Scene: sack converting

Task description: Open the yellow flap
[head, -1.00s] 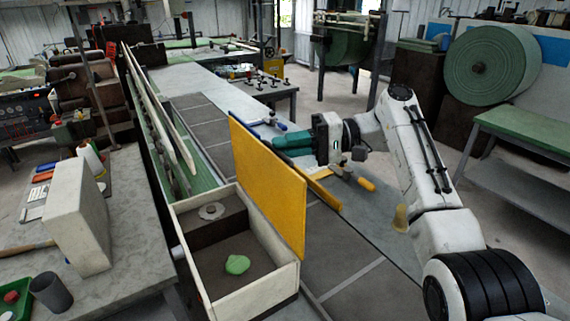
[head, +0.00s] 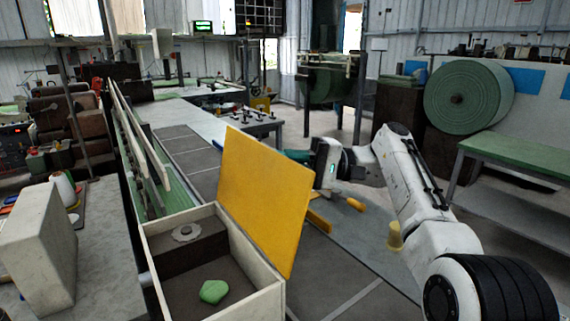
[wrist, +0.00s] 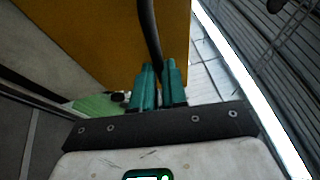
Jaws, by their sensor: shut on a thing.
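The yellow flap (head: 263,200) stands up along the right side of a pale open-topped box (head: 268,300) in the head view, its top leaning right, away from the opening. My gripper (head: 297,155) reaches the flap's far side from the right; the flap hides its fingertips there. In the wrist view the flap (wrist: 95,35) fills the upper left. The teal fingers of my gripper (wrist: 158,68) are shut on a dark curved handle (wrist: 150,28) by the flap's face. How the handle joins the flap is not clear.
Inside the box are a grey ring (head: 186,232) and a green lump (head: 214,291). Yellow-handled tools and a tan cup (head: 394,236) rest on the grey surface right of the flap. A grey block (head: 42,245) stands on the left table.

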